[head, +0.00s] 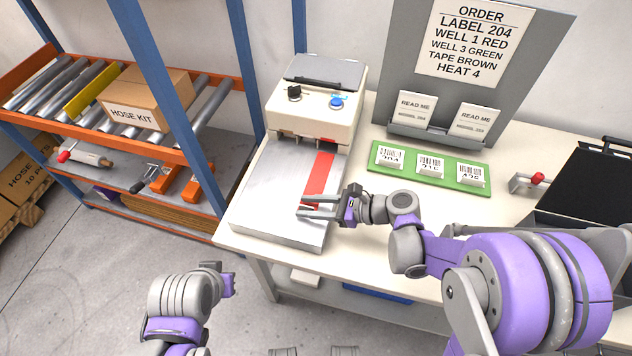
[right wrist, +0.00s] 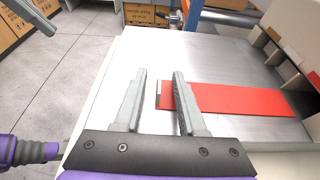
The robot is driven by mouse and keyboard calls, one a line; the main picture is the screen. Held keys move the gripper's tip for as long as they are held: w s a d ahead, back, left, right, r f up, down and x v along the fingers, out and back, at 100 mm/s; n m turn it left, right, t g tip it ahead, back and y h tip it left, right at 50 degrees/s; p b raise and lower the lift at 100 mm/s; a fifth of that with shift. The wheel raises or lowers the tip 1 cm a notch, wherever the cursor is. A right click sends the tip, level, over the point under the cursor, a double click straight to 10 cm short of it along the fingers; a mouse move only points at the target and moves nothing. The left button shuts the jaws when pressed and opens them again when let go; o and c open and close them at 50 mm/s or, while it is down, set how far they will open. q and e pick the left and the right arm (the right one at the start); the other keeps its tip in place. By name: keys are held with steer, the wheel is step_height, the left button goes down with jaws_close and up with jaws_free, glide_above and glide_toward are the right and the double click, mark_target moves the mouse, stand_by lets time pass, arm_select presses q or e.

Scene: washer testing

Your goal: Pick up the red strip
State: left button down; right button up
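The red strip (head: 319,178) lies flat on the metal plate of the cream machine, running from its front opening toward the plate's near edge. My right gripper (head: 299,207) is over the near end of the strip, its fingers apart. In the right wrist view the strip (right wrist: 235,99) passes beneath the right-hand finger, and its end shows in the gap between the fingertips (right wrist: 160,72). I cannot tell whether the fingers touch it. Part of my left arm shows at the lower left of the head view, but its fingers do not.
The cream machine (head: 319,103) has a black knob and a blue button. A green tray (head: 445,152) with several label stacks lies right of it. A grey sign board (head: 405,60) stands behind. An orange-and-blue rack (head: 165,145) stands at left.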

steer(key=shift+w+a+f, duration=0.15)
steer(key=shift+a, duration=0.3)
jaws_close()
